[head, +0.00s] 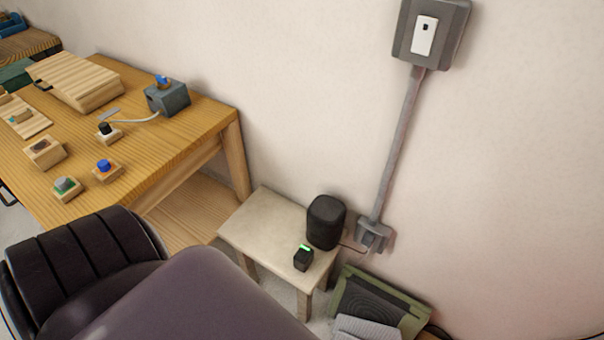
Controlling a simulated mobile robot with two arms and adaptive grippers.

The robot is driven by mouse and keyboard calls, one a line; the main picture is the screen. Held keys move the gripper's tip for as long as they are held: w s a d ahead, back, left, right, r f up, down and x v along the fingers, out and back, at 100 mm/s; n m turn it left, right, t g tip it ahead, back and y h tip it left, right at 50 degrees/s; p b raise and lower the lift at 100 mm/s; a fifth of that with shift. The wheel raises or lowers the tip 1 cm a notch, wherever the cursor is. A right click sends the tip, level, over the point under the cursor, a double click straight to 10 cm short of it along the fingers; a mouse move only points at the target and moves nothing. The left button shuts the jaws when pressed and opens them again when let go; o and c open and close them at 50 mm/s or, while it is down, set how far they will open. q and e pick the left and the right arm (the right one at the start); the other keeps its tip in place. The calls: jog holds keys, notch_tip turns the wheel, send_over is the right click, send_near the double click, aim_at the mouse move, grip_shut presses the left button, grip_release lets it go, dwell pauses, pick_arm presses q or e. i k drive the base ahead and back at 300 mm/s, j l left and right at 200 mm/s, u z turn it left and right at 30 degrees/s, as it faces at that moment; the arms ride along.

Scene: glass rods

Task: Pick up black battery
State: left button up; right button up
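A small black box with a glowing green top, which looks like the black battery (303,260), stands upright near the front right edge of a small pale side table (258,222). It is just in front of a taller rounded black device (326,222), with little room between them. Neither of my grippers is in view. A large smooth purple-grey shape and a dark ribbed shape fill the lower left of the head view.
A wooden workbench (205,118) with small blocks and knobs stands at left. A cable runs from the side table to a wall socket box (373,235). A green-framed item (405,308) is on the floor at right. The side table's left half is clear.

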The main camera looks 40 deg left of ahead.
aim_at(303, 258)
jog(key=u, duration=1.2)
jog(key=z, duration=2.55)
jog(key=u, duration=2.55)
